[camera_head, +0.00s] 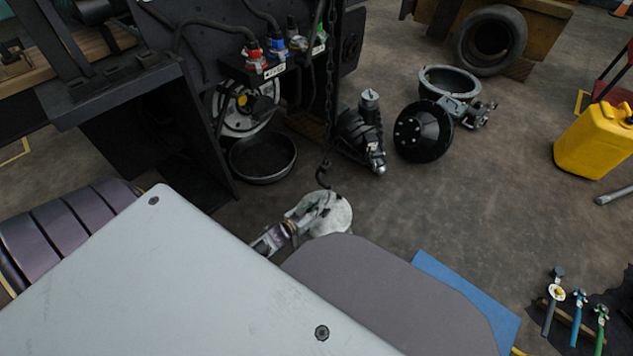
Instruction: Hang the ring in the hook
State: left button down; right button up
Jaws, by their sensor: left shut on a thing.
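A dark hook (326,182) hangs at the lower end of a chain, in front of the forklift's dark frame. My left gripper (309,212) is just below the hook, at the lower middle of the view. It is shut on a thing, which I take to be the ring. A pale round shape (337,214) shows at the gripper, but I cannot make out the ring's outline. I cannot tell whether anything touches the hook. My right gripper is not in view.
The chain (329,100) hangs beside colored connectors (271,47). A black round pan (263,158), dark machine parts (424,132) and a yellow canister (597,140) stand on the floor. Tools (576,312) lie at the lower right.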

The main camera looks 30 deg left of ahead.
pick_arm(q)
jog(key=shift+d, duration=0.15)
jog(key=s+d+r+p, duration=0.1)
jog(key=d+p, duration=0.2)
jog(key=d, duration=0.5)
jog(key=shift+d+r, duration=0.35)
dwell(1.1)
jog(key=shift+s, duration=0.1)
notch_tip(320, 180, up, 8)
jog(key=p, duration=0.8)
jog(key=shift+f, duration=0.2)
dwell(0.6)
jog(key=shift+a, duration=0.1)
dwell(0.3)
jog(key=w+a, duration=0.1)
jog(key=a, duration=0.6)
jog(key=shift+a+f, duration=0.2)
jog(key=shift+a, duration=0.1)
dwell(0.8)
jog(key=shift+f, duration=0.15)
